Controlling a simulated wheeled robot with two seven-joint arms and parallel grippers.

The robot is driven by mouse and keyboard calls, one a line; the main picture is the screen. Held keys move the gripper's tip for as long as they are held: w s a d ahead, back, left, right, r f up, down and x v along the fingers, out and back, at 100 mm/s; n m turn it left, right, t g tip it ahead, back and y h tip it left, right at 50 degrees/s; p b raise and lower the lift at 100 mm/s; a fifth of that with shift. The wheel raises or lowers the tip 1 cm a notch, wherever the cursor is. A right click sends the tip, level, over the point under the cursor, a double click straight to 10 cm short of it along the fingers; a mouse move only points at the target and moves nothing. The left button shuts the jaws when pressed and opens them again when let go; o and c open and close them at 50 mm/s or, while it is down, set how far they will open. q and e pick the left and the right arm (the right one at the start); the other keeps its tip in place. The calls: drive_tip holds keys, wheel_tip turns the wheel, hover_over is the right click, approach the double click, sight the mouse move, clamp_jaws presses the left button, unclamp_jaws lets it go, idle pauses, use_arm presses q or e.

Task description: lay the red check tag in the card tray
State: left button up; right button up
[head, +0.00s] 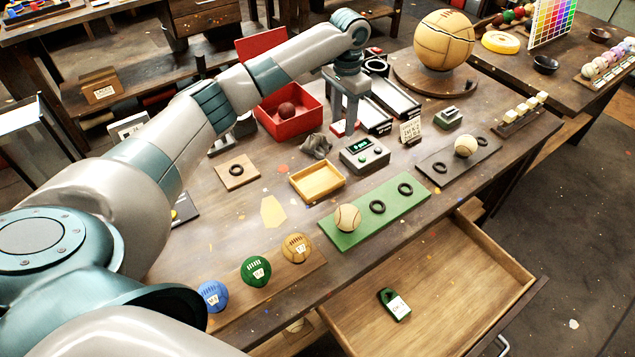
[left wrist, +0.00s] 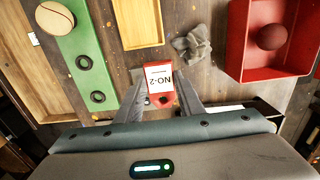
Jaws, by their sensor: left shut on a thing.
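The red check tag (left wrist: 157,101) with a white label reading "NO-2" is between the fingers of my left gripper (left wrist: 160,97) in the left wrist view. My left gripper (head: 345,124) is shut on it, pointing down over the back of the table; a bit of the red tag (head: 338,129) shows in the head view. Whether the tag touches the table is unclear. The shallow wooden tray (head: 318,181), seemingly the card tray, lies empty nearer the front; it also shows in the left wrist view (left wrist: 140,22). My right gripper is not in view.
A red box (head: 283,131) holding a dark red ball stands left of the gripper. A crumpled grey cloth (head: 316,146) and a grey device (head: 364,156) lie near the tray. A green board (head: 375,215) with a ball is in front. A drawer (head: 440,290) stands open.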

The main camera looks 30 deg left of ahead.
sight(314, 184)
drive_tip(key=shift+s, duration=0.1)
